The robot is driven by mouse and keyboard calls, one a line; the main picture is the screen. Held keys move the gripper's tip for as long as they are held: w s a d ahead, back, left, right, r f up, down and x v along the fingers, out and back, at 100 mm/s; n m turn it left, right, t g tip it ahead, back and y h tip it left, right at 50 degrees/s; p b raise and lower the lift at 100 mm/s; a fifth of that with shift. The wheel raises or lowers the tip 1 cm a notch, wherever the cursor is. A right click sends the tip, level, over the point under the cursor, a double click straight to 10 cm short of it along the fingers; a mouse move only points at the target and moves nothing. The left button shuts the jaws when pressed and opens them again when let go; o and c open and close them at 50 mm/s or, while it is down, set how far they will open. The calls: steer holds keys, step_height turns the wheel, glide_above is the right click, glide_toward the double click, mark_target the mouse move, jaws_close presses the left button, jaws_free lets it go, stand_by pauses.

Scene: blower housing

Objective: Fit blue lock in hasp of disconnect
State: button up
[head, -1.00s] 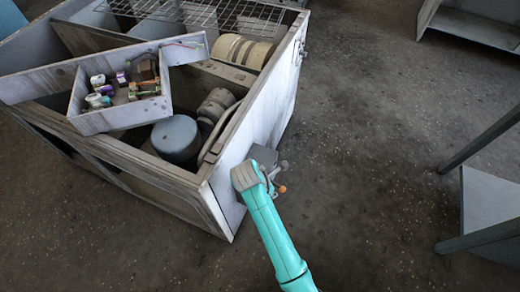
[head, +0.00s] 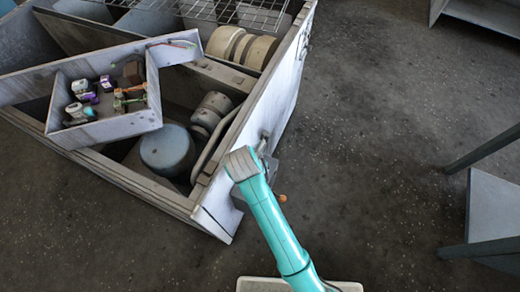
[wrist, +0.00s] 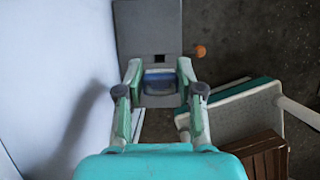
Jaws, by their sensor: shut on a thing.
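In the wrist view my gripper (wrist: 158,78) is shut on the blue lock (wrist: 159,82), which sits between the two fingertips. Just beyond and partly behind it is the grey disconnect box (wrist: 148,28) on the pale housing wall, with an orange knob (wrist: 200,51) at its right side. The lock overlaps the box's lower part in this view; I cannot tell whether they touch. The hasp is not clearly visible. In the head view my arm hides most of the disconnect, its orange knob (head: 282,198) shows, and the lock is hidden.
The pale housing wall (wrist: 60,70) stands close at the left of my gripper. A tray (head: 105,130) with several small coloured items sits on top of the open housing (head: 215,215). A brown slatted object (wrist: 258,155) is at lower right. Grey tables stand at right; floor between is clear.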

steer(key=shift+w+f, duration=0.2)
steer(key=shift+w, duration=0.15)
steer(key=shift+f, duration=2.7)
steer(key=shift+w+f, duration=0.1)
steer(key=shift+w, duration=0.1)
steer(key=shift+d+f, duration=0.1)
steer(key=shift+f, duration=1.3)
steer(key=o, duration=1)
steer(key=v, duration=1.2)
